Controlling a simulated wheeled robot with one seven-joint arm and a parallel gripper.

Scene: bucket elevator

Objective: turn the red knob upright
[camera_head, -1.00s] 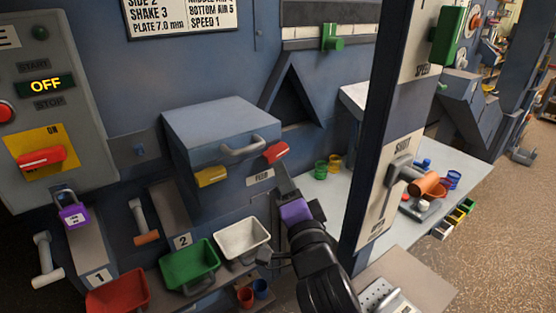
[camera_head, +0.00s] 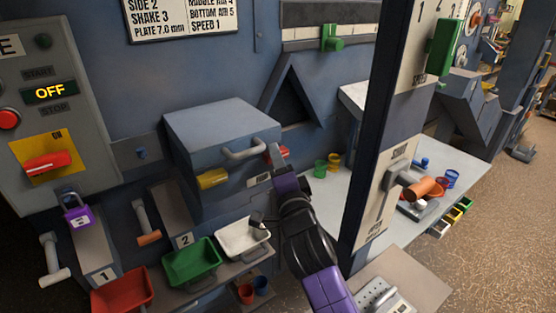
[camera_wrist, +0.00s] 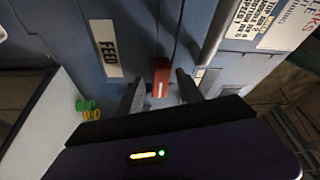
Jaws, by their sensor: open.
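The red knob (camera_head: 271,154) is on the front of the blue-grey box (camera_head: 222,130), near its right end and above the FEED label. My gripper (camera_head: 277,158) is in front of it and hides part of it in the head view. In the wrist view the red knob (camera_wrist: 160,70) shows between the two fingertips of my gripper (camera_wrist: 160,84). The fingers are open, one on each side, with gaps visible. I cannot tell how deep they reach around it. A second red handle (camera_head: 47,162) sits on the yellow plate of the control panel at left.
A yellow knob (camera_head: 213,179) and a grey handle (camera_head: 246,149) are on the same box. A white tray (camera_head: 241,240) and a green tray (camera_head: 191,264) stand below. A dark upright post (camera_head: 374,130) rises right of my arm.

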